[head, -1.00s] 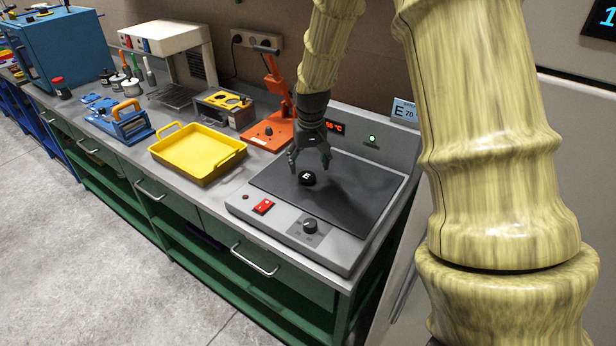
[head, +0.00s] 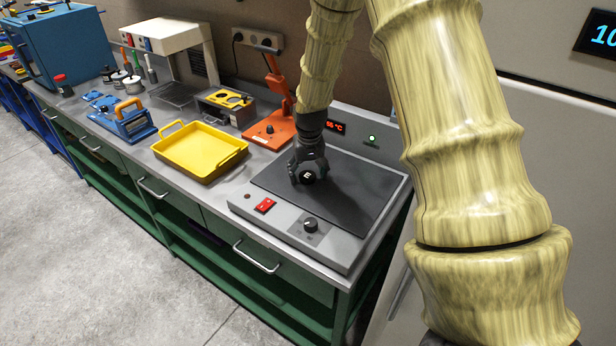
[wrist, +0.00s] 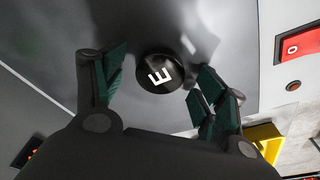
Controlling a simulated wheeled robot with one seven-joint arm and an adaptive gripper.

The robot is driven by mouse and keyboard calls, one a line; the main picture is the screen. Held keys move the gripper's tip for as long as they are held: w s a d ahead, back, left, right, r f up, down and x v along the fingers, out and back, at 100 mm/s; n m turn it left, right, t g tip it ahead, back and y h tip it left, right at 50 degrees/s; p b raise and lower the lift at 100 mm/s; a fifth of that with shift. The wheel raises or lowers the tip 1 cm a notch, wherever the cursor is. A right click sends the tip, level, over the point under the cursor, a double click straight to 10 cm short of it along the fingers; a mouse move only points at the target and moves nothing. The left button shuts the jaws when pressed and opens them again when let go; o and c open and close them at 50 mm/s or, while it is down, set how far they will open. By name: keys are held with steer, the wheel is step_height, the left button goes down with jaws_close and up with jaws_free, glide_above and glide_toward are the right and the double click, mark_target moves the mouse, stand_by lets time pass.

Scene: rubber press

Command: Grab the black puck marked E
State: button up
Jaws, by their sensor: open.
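The black puck marked with a white E (head: 308,177) lies on the dark plate (head: 352,196) of the grey heated unit, near the plate's left edge. My gripper (head: 308,172) is lowered over the puck from above. In the wrist view, the puck (wrist: 159,73) sits between the tips of my gripper (wrist: 158,85), with a gap on each side. The fingers are open, with green inner pads. The gripper's fingers partly frame the puck in the head view.
The unit's red switch (head: 265,205) and black knob (head: 310,225) are on its front edge. A yellow tray (head: 243,152) stands to the left. An orange stand (head: 268,130) is behind, and a display (head: 335,127) is behind the plate.

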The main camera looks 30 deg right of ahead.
steer(key=c, duration=1.1)
steer(key=shift+c, duration=0.2)
